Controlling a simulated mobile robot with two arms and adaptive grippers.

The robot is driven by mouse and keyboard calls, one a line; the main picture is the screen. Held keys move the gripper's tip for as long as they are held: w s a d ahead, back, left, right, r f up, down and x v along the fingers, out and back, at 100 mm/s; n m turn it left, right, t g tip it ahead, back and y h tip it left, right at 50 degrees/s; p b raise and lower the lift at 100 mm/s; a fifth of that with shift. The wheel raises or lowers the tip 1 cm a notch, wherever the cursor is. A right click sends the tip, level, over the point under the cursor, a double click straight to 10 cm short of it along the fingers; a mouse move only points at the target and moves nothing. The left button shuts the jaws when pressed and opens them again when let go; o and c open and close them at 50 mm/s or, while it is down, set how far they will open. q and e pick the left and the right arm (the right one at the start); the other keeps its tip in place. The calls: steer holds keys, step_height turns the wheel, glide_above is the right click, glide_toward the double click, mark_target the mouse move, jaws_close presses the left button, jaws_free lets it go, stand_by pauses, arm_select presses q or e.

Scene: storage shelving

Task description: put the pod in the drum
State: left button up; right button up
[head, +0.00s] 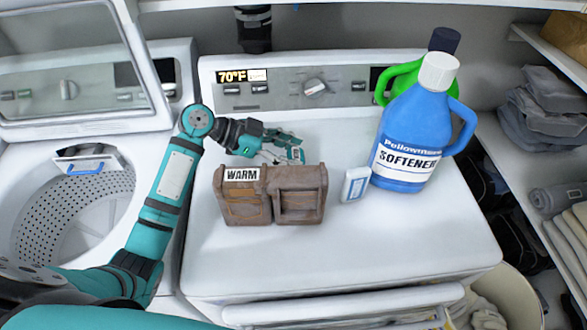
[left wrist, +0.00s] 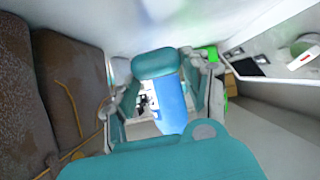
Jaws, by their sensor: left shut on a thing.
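My left gripper (head: 285,150) is low over the white dryer top, just behind the brown wooden box. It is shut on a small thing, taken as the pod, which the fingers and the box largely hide. The fingers also show in the left wrist view (left wrist: 160,100), with the blue bottle beyond them. The drum (head: 75,205) is the open, perforated metal tub of the washer at the left, with its lid raised. My left arm rises between the washer and the dryer. My right gripper is not in view.
The brown box marked WARM (head: 270,195) stands close in front of my left gripper. A small white and blue box (head: 355,184) and a blue softener bottle (head: 412,135) stand to its right. A green bottle (head: 400,75) is behind. The dryer's front is clear.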

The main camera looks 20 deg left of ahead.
arm_select(q)
steer(key=shift+f+b, duration=1)
steer(key=shift+f, duration=0.7)
steer(key=shift+f, duration=0.15)
steer(key=o, duration=1)
steer(key=shift+c, duration=0.2)
